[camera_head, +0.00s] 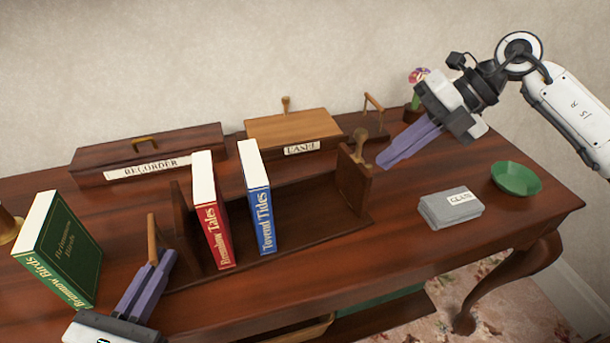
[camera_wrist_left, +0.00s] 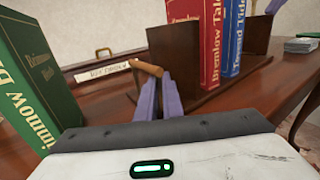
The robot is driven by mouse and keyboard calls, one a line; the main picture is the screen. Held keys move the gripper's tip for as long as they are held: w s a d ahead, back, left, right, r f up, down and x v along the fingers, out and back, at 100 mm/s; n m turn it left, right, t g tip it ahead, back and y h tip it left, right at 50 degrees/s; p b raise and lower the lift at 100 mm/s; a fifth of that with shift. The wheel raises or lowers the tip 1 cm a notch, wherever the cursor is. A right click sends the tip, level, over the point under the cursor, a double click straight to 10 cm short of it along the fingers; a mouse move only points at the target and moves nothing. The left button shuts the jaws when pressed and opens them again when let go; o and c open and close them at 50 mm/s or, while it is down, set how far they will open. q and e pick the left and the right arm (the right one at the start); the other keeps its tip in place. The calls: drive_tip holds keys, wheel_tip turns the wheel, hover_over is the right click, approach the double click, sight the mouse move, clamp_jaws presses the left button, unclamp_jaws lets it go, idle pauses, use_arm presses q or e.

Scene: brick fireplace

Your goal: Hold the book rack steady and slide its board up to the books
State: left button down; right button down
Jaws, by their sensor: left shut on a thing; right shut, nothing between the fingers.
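The dark wooden book rack (camera_head: 300,222) stands on the desk with an upright end panel (camera_head: 182,222) at its left. A red book (camera_head: 213,218) and a blue book (camera_head: 258,208) stand in it, slightly apart. At its right is an upright board (camera_head: 353,185) with a wooden knob, separated from the blue book by a wide gap. My left gripper (camera_head: 158,258) is shut on the wooden handle (camera_head: 152,238) at the rack's left end; the handle (camera_wrist_left: 147,68) also shows in the left wrist view. My right gripper (camera_head: 382,163) is shut and empty, its fingertips just right of the board.
A green book (camera_head: 62,250) stands left of my left gripper. Behind the rack are a recorder case (camera_head: 150,150) and a light wooden box (camera_head: 290,128). Grey cards (camera_head: 450,208) and a green bowl (camera_head: 516,179) lie at the right.

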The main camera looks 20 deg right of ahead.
sight(362, 171)
drive_tip(key=shift+x, duration=1.5)
idle(0.8)
drive_tip(key=shift+a, duration=0.1)
drive_tip(key=shift+s+a, duration=0.15)
drive_tip(key=shift+a, duration=0.85)
drive_tip(key=shift+s+a, duration=0.15)
drive_tip(key=shift+a, duration=1)
drive_tip(key=shift+s+a+r, duration=0.1)
drive_tip(key=shift+s+a, duration=0.05)
drive_tip(key=shift+a, duration=1.75)
